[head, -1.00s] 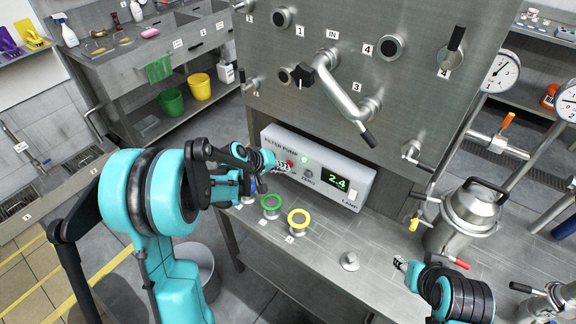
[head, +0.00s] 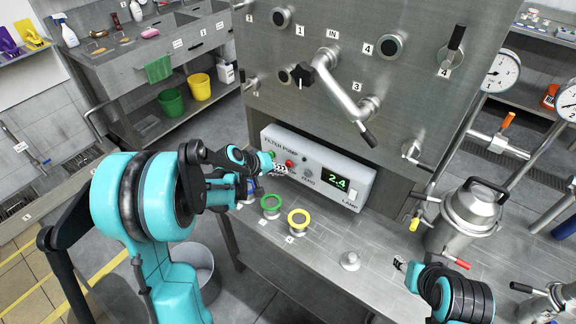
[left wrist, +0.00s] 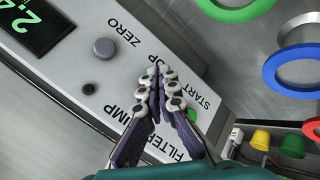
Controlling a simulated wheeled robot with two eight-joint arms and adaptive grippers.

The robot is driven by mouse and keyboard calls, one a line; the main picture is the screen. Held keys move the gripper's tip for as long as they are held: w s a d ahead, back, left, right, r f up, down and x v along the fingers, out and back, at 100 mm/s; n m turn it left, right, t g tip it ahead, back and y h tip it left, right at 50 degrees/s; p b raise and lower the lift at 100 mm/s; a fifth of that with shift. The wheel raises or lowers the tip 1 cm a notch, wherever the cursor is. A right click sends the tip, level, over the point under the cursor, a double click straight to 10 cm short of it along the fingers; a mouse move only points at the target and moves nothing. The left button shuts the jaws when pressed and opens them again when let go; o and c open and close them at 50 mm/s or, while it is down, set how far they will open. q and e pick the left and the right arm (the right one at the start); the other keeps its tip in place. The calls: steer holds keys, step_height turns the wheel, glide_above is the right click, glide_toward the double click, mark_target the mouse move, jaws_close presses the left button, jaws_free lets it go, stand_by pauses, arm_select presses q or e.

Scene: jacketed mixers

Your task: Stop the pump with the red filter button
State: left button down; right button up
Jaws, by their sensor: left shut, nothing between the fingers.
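The filter pump box (head: 335,198) sits on the steel bench under the panel. Its red button (head: 290,163) shows just above my left fingertips in the head view. My left gripper (head: 282,169) is shut and empty, in front of the box's button end. In the left wrist view the shut fingers (left wrist: 166,80) cover the red button beside the STOP lettering. The green START button (left wrist: 191,115) partly shows beside them. A small lamp (left wrist: 89,88) on the box is dark. The display (head: 336,181) reads 2.4. My right gripper (head: 400,263) is over the bench, its jaws unclear.
Green (head: 271,203) and yellow (head: 299,217) ring-topped pieces stand on the bench before the box. A metal knob-like piece (head: 350,261) stands farther right. A lidded steel vessel (head: 470,218) is at the right. Pipes and handles jut from the panel above.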

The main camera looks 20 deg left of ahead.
arm_select(q)
steer(key=shift+s, duration=0.1)
steer(key=shift+s+a, duration=0.25)
steer(key=shift+s, duration=0.5)
steer(key=shift+s+a, duration=0.3)
steer(key=shift+s, duration=0.45)
steer(key=shift+s+a, duration=0.25)
steer(key=shift+s, duration=0.5)
steer(key=shift+s+d+r, duration=0.2)
steer(key=s+d+r+m+y, duration=0.2)
steer(key=s+r+m, duration=0.1)
steer(key=s, duration=0.7)
steer(key=s+d+r+m+y, duration=0.2)
steer(key=s+d+r+m, duration=0.1)
steer(key=s, duration=0.8)
steer(key=shift+r+g+y, duration=0.3)
steer(key=shift+r, duration=0.6)
